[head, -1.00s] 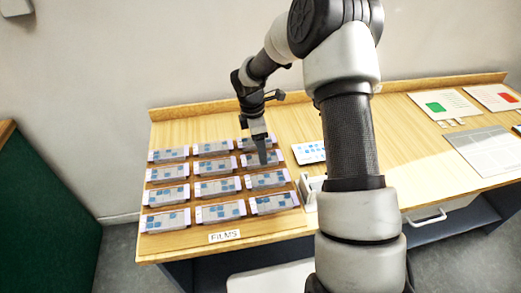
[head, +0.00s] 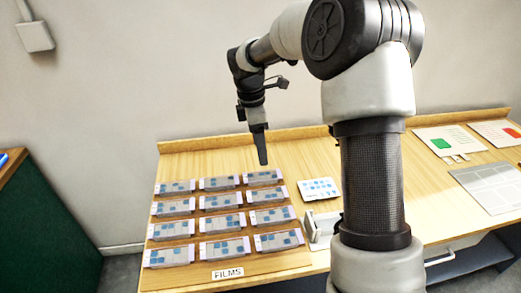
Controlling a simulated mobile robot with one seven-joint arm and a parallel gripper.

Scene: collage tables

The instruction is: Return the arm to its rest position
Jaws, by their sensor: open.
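My gripper (head: 262,158) points down and hangs above the back of the wooden table (head: 190,155), near the far right corner of the film rows. Its fingers look narrow and overlap from this angle, and no object shows between them. My arm rises from the lower right and bends over to the left. Part of the table behind the arm is hidden.
Several film strips (head: 222,202) lie in rows on a board with a FILMS label (head: 228,273). A white card with blue marks (head: 318,188) lies right of them.

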